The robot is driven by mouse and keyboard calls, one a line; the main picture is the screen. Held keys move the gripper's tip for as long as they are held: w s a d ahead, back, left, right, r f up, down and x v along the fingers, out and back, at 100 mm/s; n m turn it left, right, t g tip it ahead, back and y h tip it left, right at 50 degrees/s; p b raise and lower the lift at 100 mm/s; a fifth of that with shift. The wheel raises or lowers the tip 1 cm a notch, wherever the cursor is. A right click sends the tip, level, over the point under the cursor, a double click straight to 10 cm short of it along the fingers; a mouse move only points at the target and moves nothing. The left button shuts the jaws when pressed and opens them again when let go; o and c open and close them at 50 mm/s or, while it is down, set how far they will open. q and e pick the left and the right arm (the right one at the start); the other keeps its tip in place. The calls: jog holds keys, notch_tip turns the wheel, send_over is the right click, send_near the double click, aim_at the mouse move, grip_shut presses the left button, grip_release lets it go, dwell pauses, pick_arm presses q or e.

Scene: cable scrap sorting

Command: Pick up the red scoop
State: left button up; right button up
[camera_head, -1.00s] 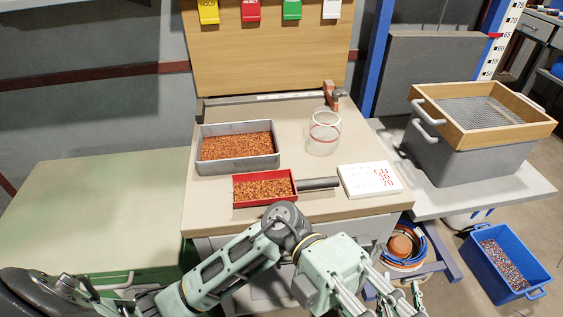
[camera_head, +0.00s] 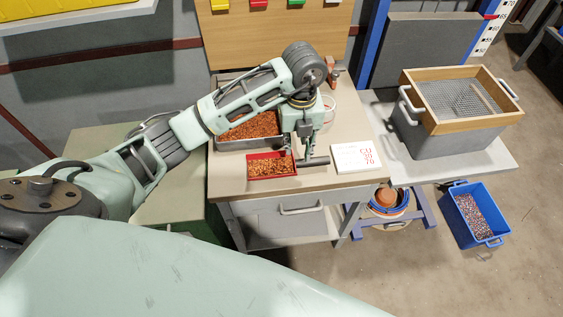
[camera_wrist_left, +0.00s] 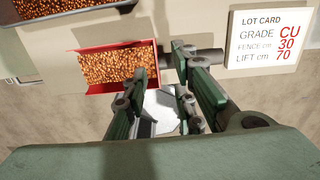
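The red scoop (camera_head: 270,170) lies on the bench top in front of the grey tray, filled with copper granules. Its dark handle (camera_head: 318,162) points right. My left gripper (camera_head: 303,157) points down at the handle, close to where it meets the pan. In the left wrist view the scoop (camera_wrist_left: 92,49) is at upper left, and a finger of the left gripper (camera_wrist_left: 163,75) covers part of the handle. A gap shows between the fingers, so the gripper looks open. I cannot tell whether a finger touches the handle. My right gripper is not in view.
The grey tray of granules (camera_head: 233,145) is behind the scoop, and a clear ringed jar (camera_head: 329,105) is partly hidden by my arm. A white lot card (camera_head: 357,158) lies right of the handle. A wood-framed sieve (camera_head: 432,127) sits on a grey bin farther right.

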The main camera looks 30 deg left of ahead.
aim_at(295, 161)
pick_arm(q)
jog(key=f, duration=0.2)
jog(key=f+p, duration=0.1)
jog(key=f, duration=0.3)
jog(key=shift+s+a+f, duration=0.1)
jog(key=shift+s+f, duration=0.05)
jog(key=shift+s, duration=0.2)
jog(key=shift+c, duration=0.3)
grip_shut()
